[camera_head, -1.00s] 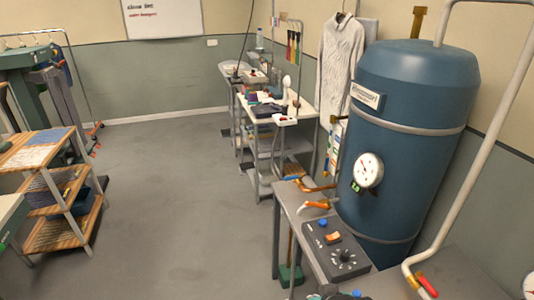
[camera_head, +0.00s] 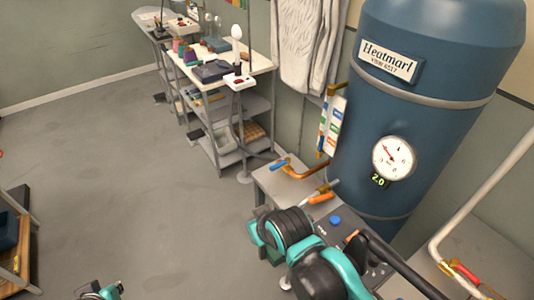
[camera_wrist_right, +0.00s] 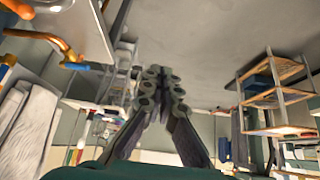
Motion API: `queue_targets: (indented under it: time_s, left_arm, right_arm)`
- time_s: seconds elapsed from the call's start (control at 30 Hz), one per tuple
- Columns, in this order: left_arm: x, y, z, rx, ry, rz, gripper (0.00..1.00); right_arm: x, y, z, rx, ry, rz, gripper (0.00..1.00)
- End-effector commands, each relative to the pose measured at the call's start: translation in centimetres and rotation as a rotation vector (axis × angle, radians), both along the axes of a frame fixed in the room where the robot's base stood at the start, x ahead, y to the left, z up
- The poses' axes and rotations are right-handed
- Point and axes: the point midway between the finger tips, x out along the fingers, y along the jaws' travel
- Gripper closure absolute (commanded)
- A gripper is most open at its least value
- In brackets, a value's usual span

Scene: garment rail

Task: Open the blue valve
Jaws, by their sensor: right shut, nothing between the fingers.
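The blue valve handle (camera_head: 280,164) sits on the end of a copper pipe beside the boiler, above the back left corner of the grey bench. It also shows at upper left in the right wrist view (camera_wrist_right: 76,66). My right arm reaches over the bench in front of it; the wrist is nearer to me than the valve, with a visible gap. In the right wrist view my right gripper (camera_wrist_right: 160,78) is shut and empty, pointing away from the blue handle. A teal and grey part of my left arm shows at the bottom edge; its finger state is unclear.
The blue boiler (camera_head: 425,75) carries a gauge (camera_head: 394,158) and a display reading 2.0. An orange lever (camera_head: 320,198) and a blue button (camera_head: 335,220) are near my right wrist. A red-handled valve (camera_head: 464,271) is at lower right.

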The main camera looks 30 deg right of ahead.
Motion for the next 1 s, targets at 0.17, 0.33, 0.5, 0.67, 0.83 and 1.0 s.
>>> queue_targets:
  time_s: [0.17, 0.33, 0.5, 0.67, 0.83, 1.0]
  left_arm:
    - [0.0, 0.0, 0.0, 0.0, 0.0, 0.0, 1.0]
    - [0.0, 0.0, 0.4, 0.0, 0.0, 0.0, 1.0]
    - [0.0, 0.0, 1.7, 0.0, 0.0, 0.0, 1.0]
    - [0.0, 0.0, 3.4, 0.0, 0.0, 0.0, 1.0]
    - [0.0, 0.0, 5.1, 0.0, 0.0, 0.0, 1.0]
    - [0.0, 0.0, 6.5, 0.0, 0.0, 0.0, 1.0]
  right_arm:
    - [0.0, 0.0, 0.0, 0.0, 0.0, 0.0, 1.0]
    - [0.9, -0.4, 0.9, -0.004, 0.009, -0.002, 1.0]
    - [5.1, -2.2, 4.1, -0.018, 0.052, -0.002, 1.0]
    - [11.3, -5.7, 6.5, -0.03, 0.113, 0.006, 1.0]
    - [17.9, -10.6, 6.6, -0.032, 0.174, 0.024, 1.0]
    - [23.2, -16.0, 4.6, -0.025, 0.224, 0.045, 1.0]
